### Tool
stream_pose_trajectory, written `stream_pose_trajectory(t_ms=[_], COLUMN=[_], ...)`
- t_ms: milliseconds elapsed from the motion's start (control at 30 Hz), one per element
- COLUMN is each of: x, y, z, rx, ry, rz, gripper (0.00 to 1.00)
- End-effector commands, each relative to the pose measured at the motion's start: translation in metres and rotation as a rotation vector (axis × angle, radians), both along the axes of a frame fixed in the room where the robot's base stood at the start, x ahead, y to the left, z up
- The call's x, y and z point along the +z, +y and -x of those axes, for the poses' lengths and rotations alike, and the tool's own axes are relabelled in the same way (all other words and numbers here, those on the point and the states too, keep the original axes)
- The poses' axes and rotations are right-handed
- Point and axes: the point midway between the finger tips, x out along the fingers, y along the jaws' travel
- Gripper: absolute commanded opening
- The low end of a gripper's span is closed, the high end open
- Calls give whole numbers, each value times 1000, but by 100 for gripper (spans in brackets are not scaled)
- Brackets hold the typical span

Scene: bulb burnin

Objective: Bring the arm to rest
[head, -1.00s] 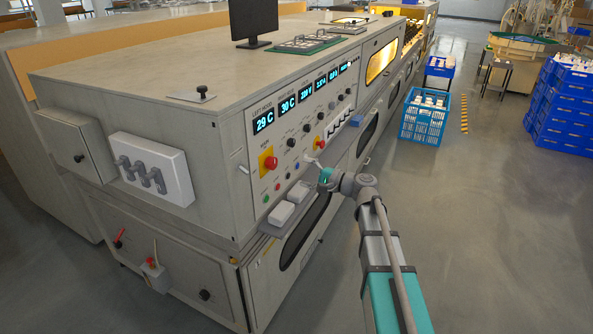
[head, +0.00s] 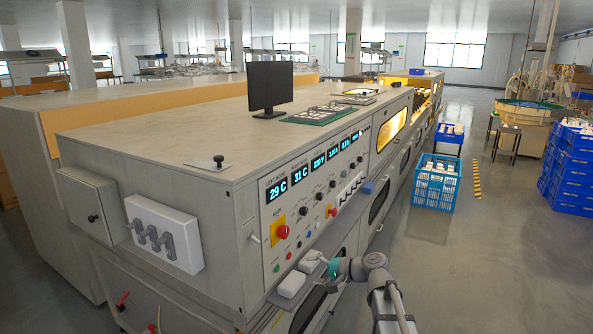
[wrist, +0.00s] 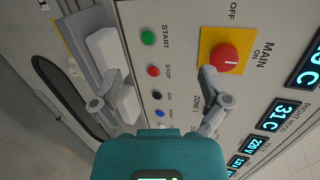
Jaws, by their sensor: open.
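My gripper (head: 319,259) is in front of the machine's control panel (head: 310,215), low down near the white boxes on its ledge. In the wrist view my gripper (wrist: 158,82) has its two fingers spread wide with nothing between them. Beyond them the panel shows a green START button (wrist: 148,38), a red STOP button (wrist: 153,71) and a red MAIN knob (wrist: 224,57) on a yellow plate. Whether a fingertip touches anything is hard to tell. My arm reaches in from the lower right of the head view.
Lit displays (head: 303,188) read 29 C and 31 C at the left. White boxes (head: 291,284) sit on the ledge close to my gripper. A blue crate (head: 436,187) stands on the floor beyond, with stacked blue crates (head: 572,165) at right.

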Motion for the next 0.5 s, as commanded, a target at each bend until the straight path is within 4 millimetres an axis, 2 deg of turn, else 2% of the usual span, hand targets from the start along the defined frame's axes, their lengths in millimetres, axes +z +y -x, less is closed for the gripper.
stream_pose_trajectory(t_ms=[33, 267, 500], x=[-10, -55, -93], y=[1, -8, -33], z=[13, 58, 104], rx=[22, 128, 234], ry=[2, 24, 65], rz=[63, 354, 653], gripper=[95, 95, 95])
